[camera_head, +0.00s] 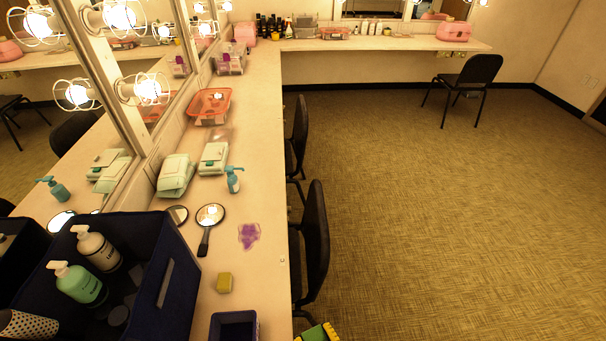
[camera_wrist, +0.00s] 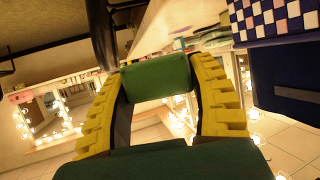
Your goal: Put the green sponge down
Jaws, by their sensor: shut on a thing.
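The green sponge (camera_wrist: 157,78) is held between the two yellow ridged fingers of my gripper (camera_wrist: 153,72) in the wrist view. The fingers touch it at both ends. In the head view my gripper (camera_head: 318,333) shows at the bottom edge, just right of the counter's front edge, as a green and yellow patch. The rest of it is cut off there. The counter (camera_head: 262,200) runs away from me along the mirror wall.
A yellow sponge (camera_head: 224,283) and a purple stain (camera_head: 248,236) are on the counter near its edge. A hand mirror (camera_head: 206,230), a large blue caddy with bottles (camera_head: 180,285) and a small dark blue box (camera_head: 234,326) are nearby. Black chairs (camera_head: 315,240) stand along the counter.

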